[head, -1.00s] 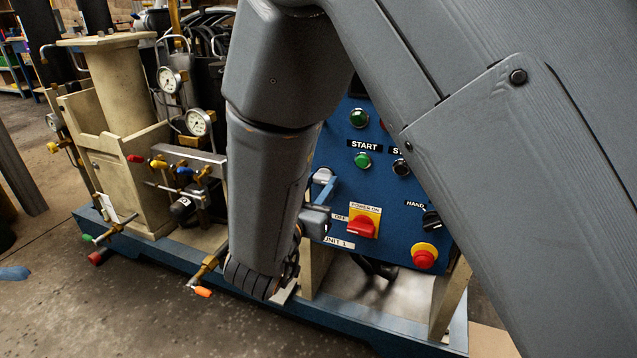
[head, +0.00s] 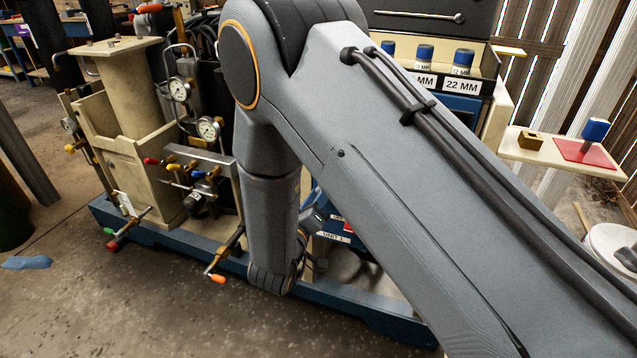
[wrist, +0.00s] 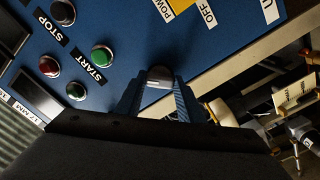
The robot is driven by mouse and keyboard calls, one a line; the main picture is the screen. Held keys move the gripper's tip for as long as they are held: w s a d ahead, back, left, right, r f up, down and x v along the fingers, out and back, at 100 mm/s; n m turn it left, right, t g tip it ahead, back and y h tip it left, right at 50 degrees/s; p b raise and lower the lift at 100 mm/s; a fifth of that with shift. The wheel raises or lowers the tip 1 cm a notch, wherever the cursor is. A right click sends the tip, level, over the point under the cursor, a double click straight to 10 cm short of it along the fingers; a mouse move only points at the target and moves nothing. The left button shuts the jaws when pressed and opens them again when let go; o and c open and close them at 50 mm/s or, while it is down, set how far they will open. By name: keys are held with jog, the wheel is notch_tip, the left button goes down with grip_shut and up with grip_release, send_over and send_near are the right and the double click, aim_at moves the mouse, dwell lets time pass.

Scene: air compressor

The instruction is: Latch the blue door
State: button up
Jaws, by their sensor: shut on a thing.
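The blue door (wrist: 122,30) is the control panel with the START and STOP buttons. It fills much of the upper left of the wrist view and looks flush with the cream frame beside it, though any gap is hard to tell. A grey latch knob (wrist: 159,75) sits near its edge. My gripper (wrist: 158,88) has its blue fingers on either side of this knob, shut on it. In the head view my arm hides most of the door; only a small strip (head: 338,227) shows, and the knob is hidden.
The compressor's blue base rail (head: 345,298) runs below the door. Left of my arm stand a cream column (head: 131,95), two gauges and valve handles, one orange-tipped (head: 217,279). A shelf of labelled sockets (head: 462,62) is behind.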

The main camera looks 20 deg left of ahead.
jog(key=shift+n+p, duration=3.15)
jog(key=shift+n, duration=1.45)
jog(key=o, duration=1.1)
jog(key=shift+c, duration=0.2)
jog(key=s, duration=0.7)
jog(key=shift+s+a, duration=0.35)
jog(key=shift+s, duration=0.05)
jog(key=shift+s, duration=0.1)
